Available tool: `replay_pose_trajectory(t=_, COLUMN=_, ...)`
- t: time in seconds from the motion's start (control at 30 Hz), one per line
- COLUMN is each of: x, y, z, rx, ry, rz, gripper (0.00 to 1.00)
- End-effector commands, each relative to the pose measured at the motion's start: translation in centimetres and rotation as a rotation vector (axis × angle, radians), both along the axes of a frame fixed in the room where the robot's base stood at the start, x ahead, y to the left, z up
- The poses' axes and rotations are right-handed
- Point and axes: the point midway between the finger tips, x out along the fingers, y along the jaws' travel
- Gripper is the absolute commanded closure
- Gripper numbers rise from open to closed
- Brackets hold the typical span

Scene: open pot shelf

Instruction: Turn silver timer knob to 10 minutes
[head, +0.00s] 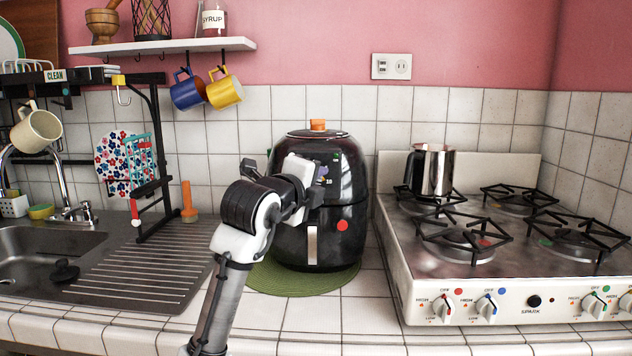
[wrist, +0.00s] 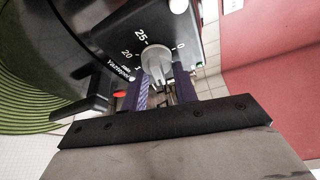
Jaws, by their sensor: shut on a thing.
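The black air fryer (head: 325,235) stands on a green mat (head: 262,281) behind the arm. In the wrist view, its silver timer knob (wrist: 156,60) sits on a dark dial panel. The marks 25, 20 and 0 are readable around it; others are partly covered. My gripper (wrist: 163,80) is shut on the knob, with one finger on each side. In the head view, my gripper (head: 318,173) is at the fryer's upper front and hides the knob. The knob's exact setting cannot be read.
A stove (head: 470,285) with a metal pot (head: 431,171) stands on the right. The sink and drainer (head: 150,270) are on the left. A shelf (head: 165,46) with hanging mugs is above. The tiled counter in front is clear.

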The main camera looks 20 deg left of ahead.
Motion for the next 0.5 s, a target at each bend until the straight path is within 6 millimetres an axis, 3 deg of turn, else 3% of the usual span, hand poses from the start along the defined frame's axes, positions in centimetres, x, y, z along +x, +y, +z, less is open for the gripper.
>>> replay_pose_trajectory(t=0.5, x=0.01, y=0.09, z=-0.09, rx=0.081, ry=0.025, rz=0.001, gripper=0.94)
